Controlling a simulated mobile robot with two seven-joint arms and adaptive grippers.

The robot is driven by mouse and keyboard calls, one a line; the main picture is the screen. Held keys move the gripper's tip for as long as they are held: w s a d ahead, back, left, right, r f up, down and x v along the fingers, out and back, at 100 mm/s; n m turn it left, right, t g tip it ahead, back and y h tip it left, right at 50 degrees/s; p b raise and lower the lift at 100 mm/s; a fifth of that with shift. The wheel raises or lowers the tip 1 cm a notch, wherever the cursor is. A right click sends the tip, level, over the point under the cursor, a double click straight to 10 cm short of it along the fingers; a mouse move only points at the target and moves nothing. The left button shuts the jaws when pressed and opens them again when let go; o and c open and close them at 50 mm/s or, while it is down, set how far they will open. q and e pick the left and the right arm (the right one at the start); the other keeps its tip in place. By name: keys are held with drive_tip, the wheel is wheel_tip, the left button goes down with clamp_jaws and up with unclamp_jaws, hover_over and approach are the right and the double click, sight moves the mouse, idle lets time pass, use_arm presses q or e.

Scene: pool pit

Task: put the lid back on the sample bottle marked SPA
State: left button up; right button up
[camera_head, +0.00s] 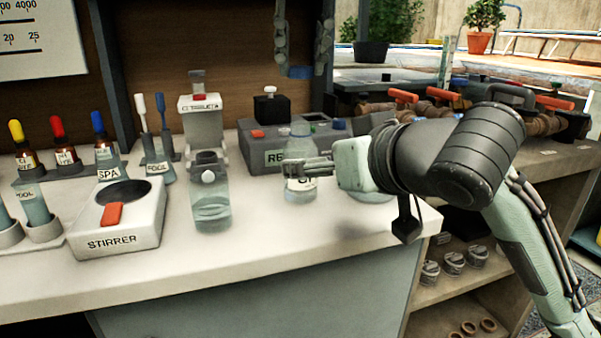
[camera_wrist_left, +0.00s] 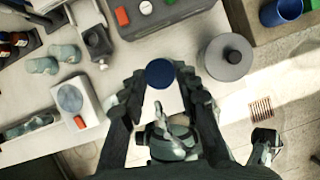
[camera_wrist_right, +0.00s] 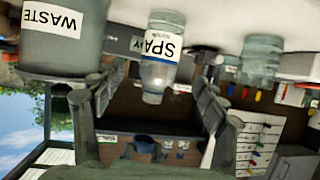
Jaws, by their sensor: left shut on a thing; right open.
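The sample bottle marked SPA (camera_head: 301,186) stands clear and uncapped on the counter. In the right wrist view the bottle (camera_wrist_right: 160,65) appears upside down. My right gripper (camera_head: 308,166), on the arm from the right, is open with fingers either side of the bottle; one finger covers part of the label. Whether they touch it I cannot tell. My left gripper (camera_head: 301,66) hangs down from the top of the head view, shut on the blue lid (camera_head: 300,73), which is above the bottle with a gap. The left wrist view shows the lid (camera_wrist_left: 160,73) between the fingertips.
A grey box (camera_head: 262,155) stands behind the bottle. A clear vessel (camera_head: 211,212) and the stirrer (camera_head: 100,238) are left of it. A round WASTE container (camera_wrist_right: 60,55) stands close to the bottle's other side, mostly hidden by my arm in the head view.

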sight(302, 75)
drive_tip(key=x, duration=0.8)
drive_tip(key=shift+r, duration=0.1)
drive_tip(key=shift+s, duration=0.1)
clamp_jaws()
use_arm(q)
drive_tip(key=shift+f, duration=2.5)
drive_tip(key=shift+f, duration=0.9)
drive_tip(key=shift+f, duration=0.55)
